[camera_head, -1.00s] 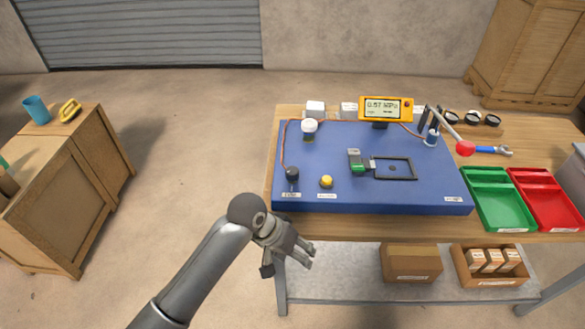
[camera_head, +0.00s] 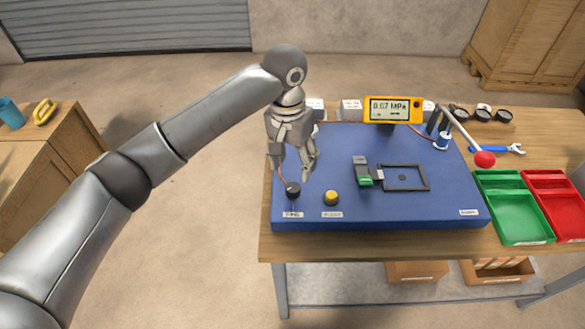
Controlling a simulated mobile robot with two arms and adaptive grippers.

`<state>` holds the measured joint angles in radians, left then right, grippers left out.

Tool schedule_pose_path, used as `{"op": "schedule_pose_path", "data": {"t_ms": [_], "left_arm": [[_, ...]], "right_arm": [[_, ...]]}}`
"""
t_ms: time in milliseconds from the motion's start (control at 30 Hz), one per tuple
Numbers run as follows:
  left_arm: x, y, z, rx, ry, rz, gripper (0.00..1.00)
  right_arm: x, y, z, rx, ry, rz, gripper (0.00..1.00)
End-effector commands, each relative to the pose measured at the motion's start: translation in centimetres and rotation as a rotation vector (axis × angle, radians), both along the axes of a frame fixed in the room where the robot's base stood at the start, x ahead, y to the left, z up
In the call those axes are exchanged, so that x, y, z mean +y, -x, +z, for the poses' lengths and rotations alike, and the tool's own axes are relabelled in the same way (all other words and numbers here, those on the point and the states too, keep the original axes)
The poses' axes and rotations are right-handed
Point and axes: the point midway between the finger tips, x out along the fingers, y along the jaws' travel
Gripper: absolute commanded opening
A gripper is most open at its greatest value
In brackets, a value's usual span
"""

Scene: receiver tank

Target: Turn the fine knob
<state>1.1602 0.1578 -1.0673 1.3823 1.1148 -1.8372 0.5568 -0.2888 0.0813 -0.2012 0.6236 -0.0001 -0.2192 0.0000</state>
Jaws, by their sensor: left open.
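A black knob (camera_head: 293,189) stands at the front left corner of the blue panel (camera_head: 420,150), with a small white label (camera_head: 292,214) in front of it. The label seems to read FINE, but the print is too small to be sure. My left gripper (camera_head: 292,167) is open and empty, pointing down over the panel's left part. Its fingertips appear just behind and above the knob in the picture; whether they touch it cannot be told. The gripper hides part of the panel's back left. My right gripper is out of view.
A yellow button (camera_head: 331,197) sits right of the knob. A yellow pressure display (camera_head: 392,109) stands at the back. A lever with a red ball (camera_head: 484,159) rises at the right. Green (camera_head: 519,232) and red (camera_head: 562,221) trays lie on the wooden table.

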Motion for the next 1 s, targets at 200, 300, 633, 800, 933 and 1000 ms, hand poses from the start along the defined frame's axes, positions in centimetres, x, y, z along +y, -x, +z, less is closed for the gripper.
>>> {"op": "schedule_pose_path", "data": {"t_ms": [200,300,633,800,933,1000], "left_arm": [[0.6,-0.5,0.9,0.004,-0.034,0.017,0.56],[0.6,-0.4,-0.3,0.005,-0.034,0.017,0.56],[0.3,-0.2,-6.4,0.004,-0.033,0.016,0.56],[0.2,-0.2,-8.6,0.003,-0.031,0.015,0.56],[0.2,-0.2,-9.3,0.001,-0.031,0.014,0.56],[0.2,-0.2,-9.4,0.000,-0.031,0.014,0.56]], "right_arm": [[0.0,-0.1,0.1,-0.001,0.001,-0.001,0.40],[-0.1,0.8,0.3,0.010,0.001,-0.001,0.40],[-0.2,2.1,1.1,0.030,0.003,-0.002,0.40],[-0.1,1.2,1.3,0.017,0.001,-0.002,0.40],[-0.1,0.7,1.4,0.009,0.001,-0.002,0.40],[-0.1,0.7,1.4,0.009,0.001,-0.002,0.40]]}}
